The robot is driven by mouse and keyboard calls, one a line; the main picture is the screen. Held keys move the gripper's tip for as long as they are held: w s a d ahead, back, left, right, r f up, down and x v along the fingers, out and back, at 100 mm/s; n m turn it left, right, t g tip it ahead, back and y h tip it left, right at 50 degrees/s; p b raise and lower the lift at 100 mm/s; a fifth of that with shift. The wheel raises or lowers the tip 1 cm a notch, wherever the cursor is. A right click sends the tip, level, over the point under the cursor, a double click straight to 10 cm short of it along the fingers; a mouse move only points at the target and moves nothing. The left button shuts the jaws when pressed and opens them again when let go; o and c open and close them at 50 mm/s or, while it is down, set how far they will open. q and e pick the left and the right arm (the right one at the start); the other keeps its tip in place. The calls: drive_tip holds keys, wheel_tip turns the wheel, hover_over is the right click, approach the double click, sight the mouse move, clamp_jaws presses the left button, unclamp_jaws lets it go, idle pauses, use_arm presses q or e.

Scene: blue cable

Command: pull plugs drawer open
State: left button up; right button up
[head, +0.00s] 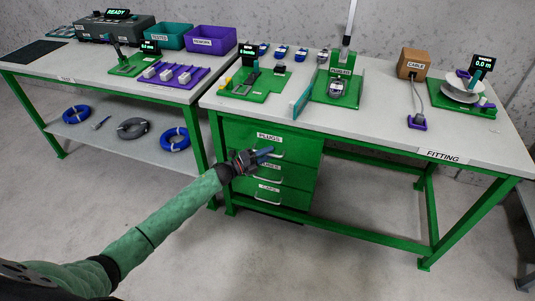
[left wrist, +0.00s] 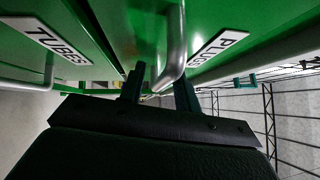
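The green plugs drawer (head: 240,134) is the top one of three drawers under the fitting bench and looks shut. Its label and metal handle (left wrist: 176,45) show in the left wrist view. My left gripper (head: 266,153) is in front of this drawer, at its handle. In the left wrist view the two fingers of the left gripper (left wrist: 158,90) are apart, with the handle's bar between them, nearer the right finger. I cannot tell whether a finger touches it. My right gripper is not in view.
The tubes drawer (head: 262,172) and caps drawer (head: 268,194) are below. The bench top (head: 385,120) carries a green stand (head: 340,77), a cable box (head: 412,64) and a reel (head: 461,88). A second bench (head: 60,65) stands left, with coiled cables on its shelf. The floor in front is clear.

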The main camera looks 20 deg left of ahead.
use_arm(q)
drive_tip(key=shift+w+d, duration=0.1)
drive_tip(key=shift+d, duration=0.05)
drive_tip(key=shift+c, duration=0.4)
clamp_jaws()
